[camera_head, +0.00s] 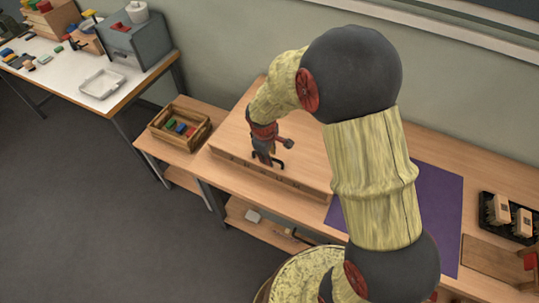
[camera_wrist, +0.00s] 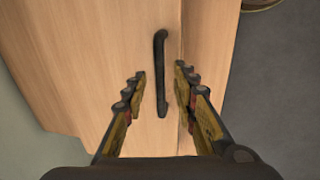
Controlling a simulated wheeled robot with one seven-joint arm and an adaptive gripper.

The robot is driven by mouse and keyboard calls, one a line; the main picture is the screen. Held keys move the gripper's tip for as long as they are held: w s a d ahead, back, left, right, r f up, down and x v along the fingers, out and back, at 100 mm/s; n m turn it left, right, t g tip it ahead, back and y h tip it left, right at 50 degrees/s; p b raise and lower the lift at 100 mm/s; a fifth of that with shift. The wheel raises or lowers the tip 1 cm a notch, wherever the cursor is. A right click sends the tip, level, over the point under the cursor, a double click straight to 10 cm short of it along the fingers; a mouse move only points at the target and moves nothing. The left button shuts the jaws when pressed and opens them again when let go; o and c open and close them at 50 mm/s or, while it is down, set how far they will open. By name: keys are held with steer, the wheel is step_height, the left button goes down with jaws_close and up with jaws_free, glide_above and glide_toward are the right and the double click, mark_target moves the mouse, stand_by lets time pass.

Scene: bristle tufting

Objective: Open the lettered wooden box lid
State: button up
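A large pale wooden box (camera_head: 228,122) with a flat lid stands on the bench at the centre. A dark bar handle (camera_wrist: 160,75) sits on the wood near a seam in the wrist view. My gripper (camera_head: 268,160) is over the box's front edge, pointing down. In the wrist view my gripper (camera_wrist: 160,82) is open, with one finger on each side of the handle. Gaps show between the fingers and the handle. The lid looks closed. My arm hides the box's right part in the head view.
A wooden crate (camera_head: 156,131) with coloured blocks stands left of the box. A purple mat (camera_head: 436,190) lies to the right. Beyond it are a black tray (camera_head: 486,211) with wooden pieces and a wooden board (camera_head: 485,258). A white-topped table (camera_head: 62,82) stands at the far left.

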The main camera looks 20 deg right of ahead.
steer(key=shift+c, duration=1.2)
steer(key=c, duration=0.4)
jaws_close()
